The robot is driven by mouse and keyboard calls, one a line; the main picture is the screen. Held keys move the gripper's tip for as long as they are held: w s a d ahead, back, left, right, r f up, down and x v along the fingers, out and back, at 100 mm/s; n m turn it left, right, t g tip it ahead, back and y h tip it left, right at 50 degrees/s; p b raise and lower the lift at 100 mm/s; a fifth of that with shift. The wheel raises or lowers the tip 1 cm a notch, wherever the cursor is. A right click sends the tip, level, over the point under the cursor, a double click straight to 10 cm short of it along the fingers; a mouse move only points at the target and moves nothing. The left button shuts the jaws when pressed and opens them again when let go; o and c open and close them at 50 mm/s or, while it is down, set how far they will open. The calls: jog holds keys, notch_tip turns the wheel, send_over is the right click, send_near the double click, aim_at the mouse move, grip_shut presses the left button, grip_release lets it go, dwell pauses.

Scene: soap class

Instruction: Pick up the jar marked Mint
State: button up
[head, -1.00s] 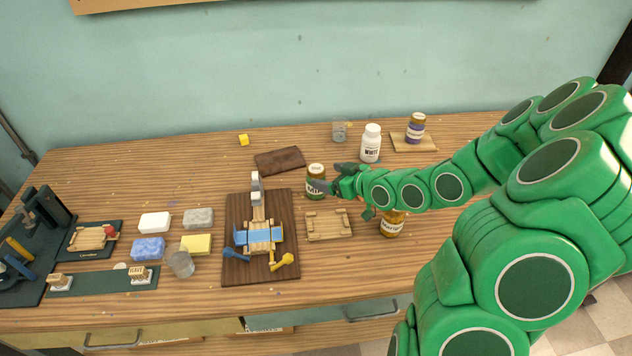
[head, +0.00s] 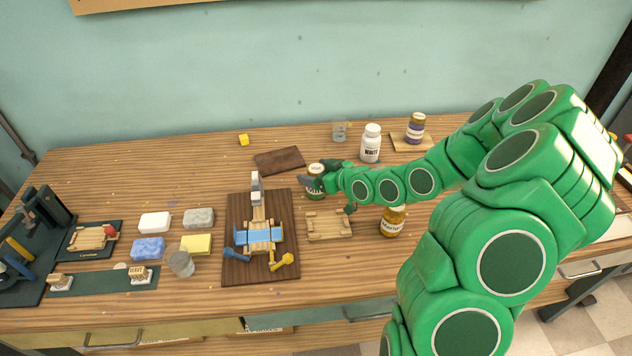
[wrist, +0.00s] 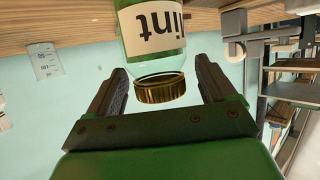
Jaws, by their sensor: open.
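The Mint jar (head: 315,168) stands on the table behind the small wooden rack, partly hidden by my gripper in the head view. In the wrist view the jar (wrist: 152,35) appears upside down, with green glass, a white label reading "int" and a gold lid. My gripper (head: 313,184) is open at the jar. In the wrist view its two fingers (wrist: 165,82) stand to either side of the gold lid, with visible gaps. Whether a finger touches the jar's body cannot be told.
A wooden rack (head: 328,226) lies in front of the jar, and an amber jar (head: 392,222) stands to the right. A white jar (head: 371,144) and a purple-labelled jar (head: 415,128) stand behind. A dark brown slab (head: 279,160) lies behind left.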

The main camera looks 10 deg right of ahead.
jog(key=shift+x, duration=1.05)
jog(key=c, duration=1.3)
